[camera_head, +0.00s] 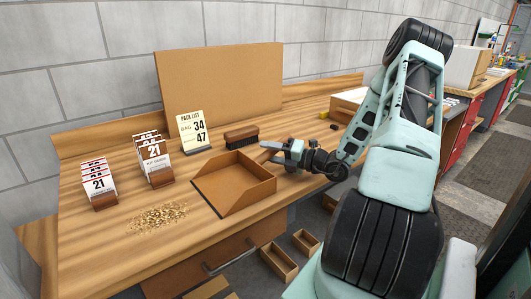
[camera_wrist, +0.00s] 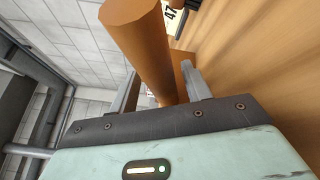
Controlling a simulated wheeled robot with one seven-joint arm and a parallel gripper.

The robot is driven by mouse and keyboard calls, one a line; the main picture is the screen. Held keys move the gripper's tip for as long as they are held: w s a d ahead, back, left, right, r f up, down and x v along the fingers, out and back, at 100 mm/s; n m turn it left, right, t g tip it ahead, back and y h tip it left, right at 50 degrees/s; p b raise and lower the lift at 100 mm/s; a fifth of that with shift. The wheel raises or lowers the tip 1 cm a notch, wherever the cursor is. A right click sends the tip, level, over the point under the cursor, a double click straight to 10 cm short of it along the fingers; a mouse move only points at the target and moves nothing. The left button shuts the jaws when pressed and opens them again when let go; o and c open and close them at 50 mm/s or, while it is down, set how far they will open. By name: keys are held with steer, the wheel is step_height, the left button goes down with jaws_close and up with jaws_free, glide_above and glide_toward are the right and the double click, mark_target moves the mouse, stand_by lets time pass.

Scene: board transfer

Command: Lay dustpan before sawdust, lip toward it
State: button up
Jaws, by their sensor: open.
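The brown dustpan (camera_head: 233,184) lies on the wooden bench, right of the loose sawdust (camera_head: 159,217). Its low open lip faces left, toward the sawdust, with a strip of bare bench between them. My gripper (camera_head: 274,150) is at the dustpan's back right corner. In the wrist view a brown round bar (camera_wrist: 143,45), seemingly the dustpan's handle, runs between the two spread fingers of my gripper (camera_wrist: 162,86). The fingers look open around it; contact is not clear. Most of the handle is hidden in the head view.
A dark-bristled brush (camera_head: 241,136) lies behind the dustpan. Card stands (camera_head: 155,160) and a pack list sign (camera_head: 194,130) stand behind the sawdust, before an upright brown board (camera_head: 220,85). Small wooden boxes (camera_head: 279,262) sit below the bench.

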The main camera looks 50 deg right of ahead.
steer(key=v, duration=1)
steer(key=shift+s+b, duration=0.15)
steer(key=shift+b, duration=0.15)
